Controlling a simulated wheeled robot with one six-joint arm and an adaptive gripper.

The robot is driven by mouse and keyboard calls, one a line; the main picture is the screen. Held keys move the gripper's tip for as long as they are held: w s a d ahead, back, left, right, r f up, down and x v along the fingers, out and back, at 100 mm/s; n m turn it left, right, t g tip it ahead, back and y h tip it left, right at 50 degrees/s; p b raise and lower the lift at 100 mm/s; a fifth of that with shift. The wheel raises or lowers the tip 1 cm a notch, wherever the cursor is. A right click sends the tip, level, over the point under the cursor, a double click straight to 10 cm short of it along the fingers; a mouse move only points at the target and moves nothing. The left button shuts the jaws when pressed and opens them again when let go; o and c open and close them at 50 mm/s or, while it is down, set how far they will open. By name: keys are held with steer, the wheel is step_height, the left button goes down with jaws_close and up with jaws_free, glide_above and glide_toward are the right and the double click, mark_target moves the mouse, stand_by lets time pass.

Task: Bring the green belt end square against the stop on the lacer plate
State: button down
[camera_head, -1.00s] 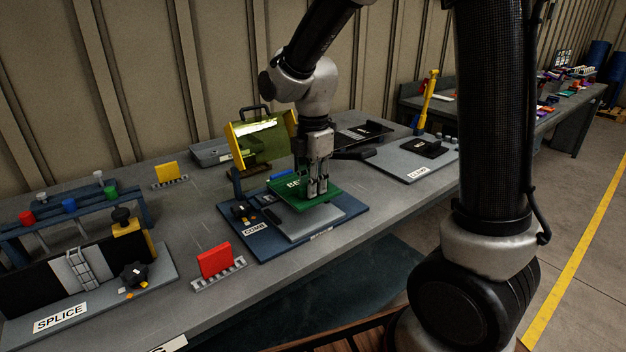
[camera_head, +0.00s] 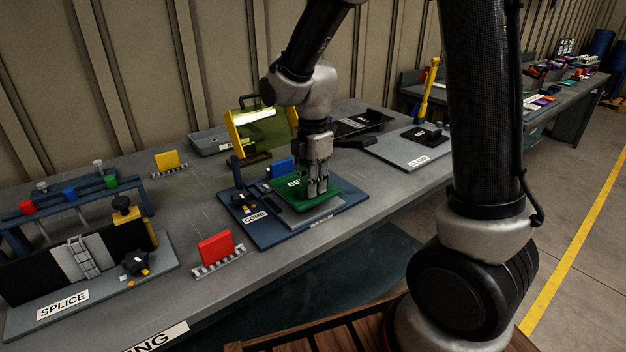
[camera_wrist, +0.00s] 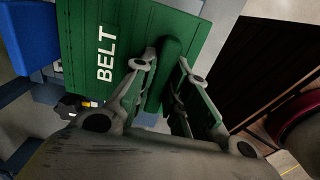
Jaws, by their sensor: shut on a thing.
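The green belt end (camera_head: 300,199), marked with white letters, lies over the grey plate of the blue lacer base (camera_head: 264,236), which carries a COMB label. In the wrist view the green belt end (camera_wrist: 100,50) reads BELT and has a raised green grip bar. My gripper (camera_head: 317,194) points down and is shut on that bar; the wrist view shows the fingers (camera_wrist: 160,85) on either side of it. A blue block (camera_head: 281,165) stands at the belt's far edge and may be the stop. I cannot tell whether the belt touches it or sits square.
A yellow-framed guard (camera_head: 262,130) stands tilted behind the plate. A red comb piece (camera_head: 215,248) sits at front left and a yellow one (camera_head: 167,160) at back left. The SPLICE station (camera_head: 80,262) is further left. A grey plate with a black block (camera_head: 424,139) lies right.

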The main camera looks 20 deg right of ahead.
steer(key=shift+f, duration=1.8)
steer(key=shift+w+a, duration=0.2)
steer(key=shift+w, duration=0.4)
steer(key=shift+f, duration=0.1)
steer(key=c, duration=1.3)
jaws_free()
step_height(320, 180, up, 12)
steer(key=shift+f, duration=0.1)
